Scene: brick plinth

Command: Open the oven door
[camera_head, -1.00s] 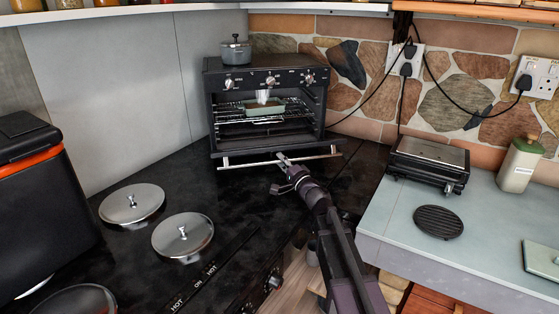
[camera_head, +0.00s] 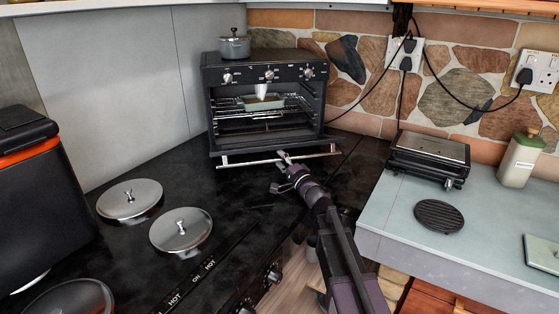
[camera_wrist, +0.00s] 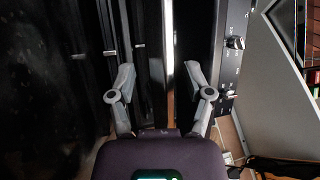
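The black toaster oven (camera_head: 215,75) stands on the dark counter at the back, with three knobs along its top front. Its door (camera_head: 270,151) is swung down to about level, and the racks inside show. The silver handle bar (camera_head: 240,163) runs along the door's front edge. My gripper (camera_head: 284,155) is at the middle of that bar. In the wrist view, my gripper (camera_wrist: 160,78) has its fingers apart, with the bright handle bar (camera_wrist: 168,35) passing between them. The bar looks clear of both fingers. A small green dish (camera_head: 264,103) sits on the oven rack.
A grey pot (camera_head: 235,48) stands on the oven. Two silver lids (camera_head: 181,232) lie on the counter at left. A black grill (camera_head: 430,158) and a bottle (camera_head: 520,160) stand on the grey worktop at right. Cables hang from wall sockets behind.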

